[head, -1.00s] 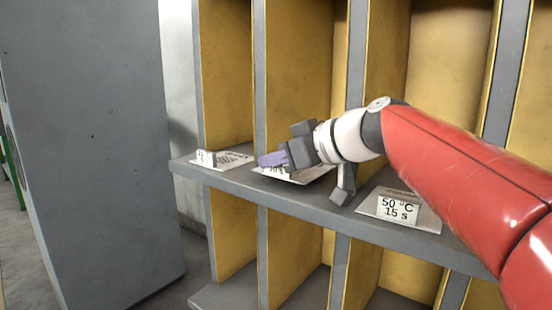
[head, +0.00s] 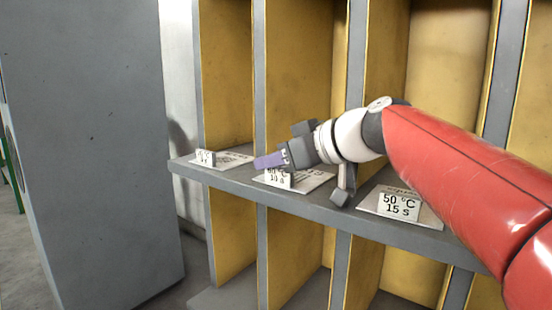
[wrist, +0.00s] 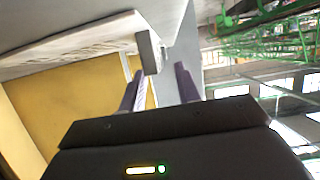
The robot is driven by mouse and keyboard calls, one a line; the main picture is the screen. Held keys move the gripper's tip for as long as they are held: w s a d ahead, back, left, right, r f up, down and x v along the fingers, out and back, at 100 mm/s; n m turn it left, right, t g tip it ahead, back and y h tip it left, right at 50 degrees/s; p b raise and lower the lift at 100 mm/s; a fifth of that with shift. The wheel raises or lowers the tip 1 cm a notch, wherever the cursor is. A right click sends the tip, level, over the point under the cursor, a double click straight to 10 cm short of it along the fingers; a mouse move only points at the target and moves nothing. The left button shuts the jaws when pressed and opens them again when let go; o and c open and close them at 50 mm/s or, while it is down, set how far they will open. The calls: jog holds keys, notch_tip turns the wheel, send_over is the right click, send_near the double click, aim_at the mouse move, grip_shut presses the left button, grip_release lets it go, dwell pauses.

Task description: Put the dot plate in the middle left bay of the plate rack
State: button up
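A white plate (head: 313,181) with an upright label block (head: 279,178) lies flat on the shelf in the second bay from the left of the plate rack (head: 300,207). I cannot make out a dot on it. My gripper (head: 270,160) is just above and behind its label block, with purple fingers pointing left. In the wrist view, the fingers (wrist: 158,88) are apart with nothing between them, and the grey label block (wrist: 150,52) is just beyond their tips. Part of the plate is hidden behind my gripper.
Another labelled plate (head: 228,160) lies in the leftmost bay. A plate marked 50 °C 15 s (head: 425,213) lies in the bay to the right. Grey upright dividers (head: 260,75) separate the bays. A large grey cabinet (head: 90,150) stands to the left.

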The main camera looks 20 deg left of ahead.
jog(key=shift+f, duration=0.8)
jog(key=shift+r+p, duration=0.5)
jog(key=shift+p, duration=0.1)
jog(key=v, duration=0.8)
jog(key=r+v, duration=0.1)
jog(key=v, duration=0.3)
jog(key=shift+w, duration=0.1)
jog(key=shift+r, duration=0.1)
